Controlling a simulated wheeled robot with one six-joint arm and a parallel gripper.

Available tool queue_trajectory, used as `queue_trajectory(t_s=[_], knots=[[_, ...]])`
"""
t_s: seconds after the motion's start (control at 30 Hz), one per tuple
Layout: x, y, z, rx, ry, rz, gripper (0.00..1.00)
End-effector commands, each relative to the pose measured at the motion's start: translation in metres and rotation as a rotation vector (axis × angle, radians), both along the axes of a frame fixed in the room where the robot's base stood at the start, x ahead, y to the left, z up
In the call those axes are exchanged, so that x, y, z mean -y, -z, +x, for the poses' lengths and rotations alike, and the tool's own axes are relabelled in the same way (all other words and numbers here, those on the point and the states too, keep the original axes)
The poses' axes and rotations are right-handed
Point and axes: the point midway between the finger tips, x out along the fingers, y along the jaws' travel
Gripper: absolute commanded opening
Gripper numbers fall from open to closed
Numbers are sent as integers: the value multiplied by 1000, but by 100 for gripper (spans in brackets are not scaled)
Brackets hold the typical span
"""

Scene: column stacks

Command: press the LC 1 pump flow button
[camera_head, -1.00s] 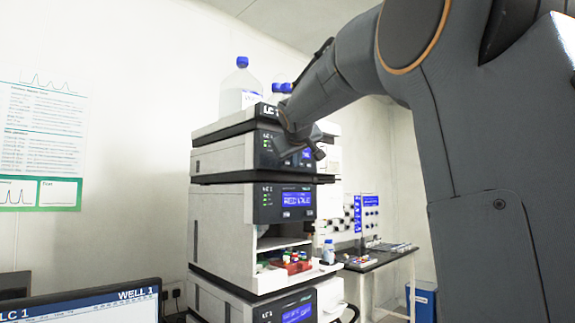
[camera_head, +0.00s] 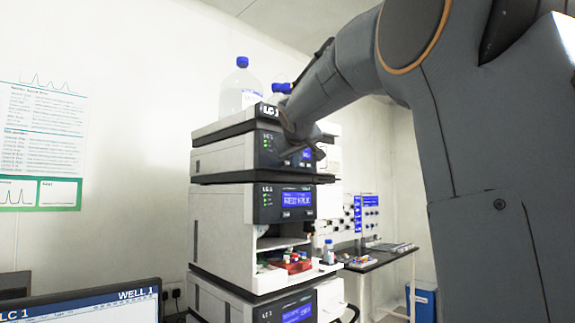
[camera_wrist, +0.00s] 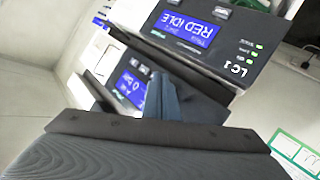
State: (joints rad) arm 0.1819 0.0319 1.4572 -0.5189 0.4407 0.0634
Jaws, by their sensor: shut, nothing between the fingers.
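The LC 1 pump module (camera_head: 222,156) is the upper unit of the stack in the head view, with a dark front panel and a small blue screen (camera_head: 307,154). My gripper (camera_head: 287,154) is in front of this panel and covers part of it. In the wrist view, where the scene is upside down, my gripper (camera_wrist: 160,76) is shut and empty, its fingertips over the pump panel beside the blue pump screen (camera_wrist: 131,88). Small pale keys (camera_wrist: 139,67) show close to the fingertips. The flow button cannot be told apart, and contact cannot be judged.
Below the pump is a module with a blue screen (camera_head: 297,199), also seen in the wrist view (camera_wrist: 187,28), and an open bay of vials. A blue-capped bottle (camera_head: 240,88) stands on top. A monitor (camera_head: 90,305) is at lower left, a bench (camera_head: 375,258) behind right.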

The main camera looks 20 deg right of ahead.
Motion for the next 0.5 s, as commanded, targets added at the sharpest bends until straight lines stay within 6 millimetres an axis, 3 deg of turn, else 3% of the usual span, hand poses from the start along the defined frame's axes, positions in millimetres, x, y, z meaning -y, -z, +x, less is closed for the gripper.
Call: queue_trajectory(t_s=[0.5], knots=[[-2,1,6,0,0,0,0]])
